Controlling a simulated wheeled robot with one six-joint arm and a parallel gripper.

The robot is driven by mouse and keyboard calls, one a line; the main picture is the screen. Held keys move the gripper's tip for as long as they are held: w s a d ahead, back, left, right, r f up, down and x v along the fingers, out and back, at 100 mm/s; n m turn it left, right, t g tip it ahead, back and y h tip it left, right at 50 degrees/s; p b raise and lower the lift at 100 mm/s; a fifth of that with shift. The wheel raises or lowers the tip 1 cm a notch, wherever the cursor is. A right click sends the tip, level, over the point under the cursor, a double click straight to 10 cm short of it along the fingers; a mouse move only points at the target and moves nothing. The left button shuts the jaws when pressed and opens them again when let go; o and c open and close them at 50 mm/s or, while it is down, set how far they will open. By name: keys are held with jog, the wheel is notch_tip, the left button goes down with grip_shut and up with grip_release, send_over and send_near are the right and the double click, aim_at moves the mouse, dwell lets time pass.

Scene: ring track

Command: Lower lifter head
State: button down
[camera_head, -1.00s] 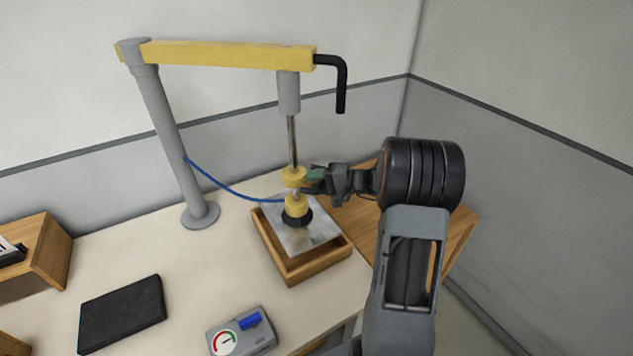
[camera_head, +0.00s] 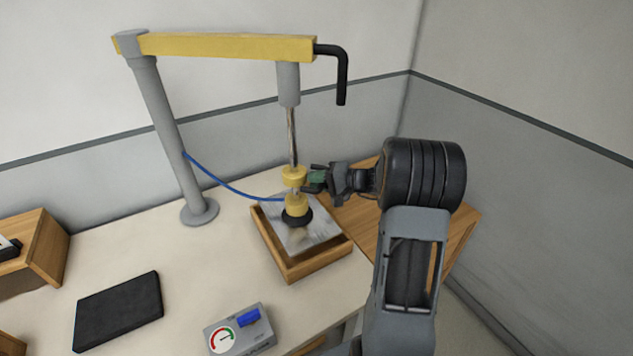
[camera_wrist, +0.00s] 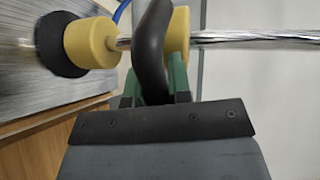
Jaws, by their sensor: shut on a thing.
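The lifter head is a yellow block (camera_head: 297,204) with a black suction cup (camera_head: 297,217) below it, hanging on a metal rod (camera_head: 292,140). A yellow collar (camera_head: 294,176) sits above it on the rod. A grey metal plate (camera_head: 318,233) lies in a wooden tray (camera_head: 318,264) under the cup. The cup (camera_wrist: 62,48) is at the plate's surface in the wrist view; I cannot tell whether it presses on it. My gripper (camera_head: 313,181) comes from the right beside the collar. Its green fingers (camera_wrist: 178,78) are shut on a curved black handle (camera_wrist: 151,40) by the collar.
A grey post (camera_head: 170,130) carries a yellow boom (camera_head: 225,46) above the tray, with a bent black bar (camera_head: 342,75) at its end. A blue hose (camera_head: 230,187) runs to the head. A gauge box (camera_head: 240,332) and black slab (camera_head: 118,311) lie in front on the table.

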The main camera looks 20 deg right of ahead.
aim_at(303, 201)
notch_tip(303, 201, down, 8)
jog(key=b, duration=0.7)
jog(key=shift+r, duration=0.15)
jog(key=c, duration=1.1)
grip_release()
jog(key=shift+o, duration=0.2)
jog(key=shift+r, duration=0.1)
jog(key=b+v, duration=0.1)
jog(key=v, duration=1.3)
jog(key=shift+b, duration=0.4)
jog(key=shift+a, duration=0.1)
